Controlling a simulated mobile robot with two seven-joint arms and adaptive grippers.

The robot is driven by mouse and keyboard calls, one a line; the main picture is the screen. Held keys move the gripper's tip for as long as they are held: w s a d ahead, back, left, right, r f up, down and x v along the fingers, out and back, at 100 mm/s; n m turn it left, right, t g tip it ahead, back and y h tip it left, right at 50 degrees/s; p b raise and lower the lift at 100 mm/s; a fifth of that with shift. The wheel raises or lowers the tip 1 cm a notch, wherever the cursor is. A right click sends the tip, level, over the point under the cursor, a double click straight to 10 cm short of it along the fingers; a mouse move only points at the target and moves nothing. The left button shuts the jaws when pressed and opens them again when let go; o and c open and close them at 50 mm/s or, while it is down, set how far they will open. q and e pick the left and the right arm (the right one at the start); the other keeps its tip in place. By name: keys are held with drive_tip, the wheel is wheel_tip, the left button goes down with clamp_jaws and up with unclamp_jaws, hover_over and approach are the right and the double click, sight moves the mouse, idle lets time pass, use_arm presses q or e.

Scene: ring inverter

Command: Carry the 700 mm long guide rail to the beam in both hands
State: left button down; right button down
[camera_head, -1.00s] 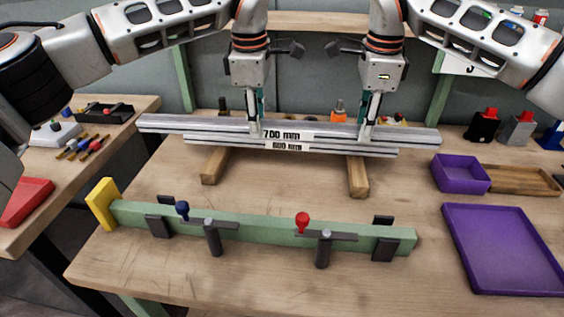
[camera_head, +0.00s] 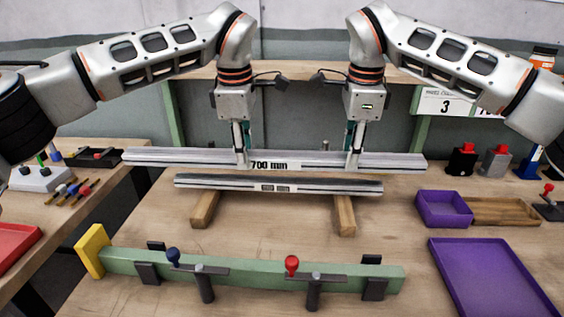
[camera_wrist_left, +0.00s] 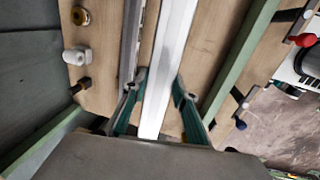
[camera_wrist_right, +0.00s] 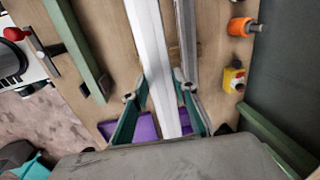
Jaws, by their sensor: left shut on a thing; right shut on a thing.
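The long silver guide rail marked "700 mm" (camera_head: 310,159) hangs level in both my grippers. My left gripper (camera_head: 242,161) is shut on it left of its middle, and my right gripper (camera_head: 352,161) is shut on it to the right. The rail also runs between the fingers in the left wrist view (camera_wrist_left: 170,60) and the right wrist view (camera_wrist_right: 150,55). The green beam (camera_head: 230,268) lies nearer the front of the bench, with a yellow end plate (camera_head: 91,251), a blue-knobbed clamp (camera_head: 173,258) and a red-knobbed clamp (camera_head: 292,266).
A shorter rail (camera_head: 220,184) rests on two wooden blocks (camera_head: 205,208) below the held rail. At right are a purple bin (camera_head: 444,209), a wooden tray (camera_head: 505,212) and a purple tray (camera_head: 490,275). Bare bench top lies between the blocks and the beam.

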use_arm(q)
drive_tip(key=shift+r, duration=0.2)
use_arm(e)
drive_tip(key=shift+r, duration=0.1)
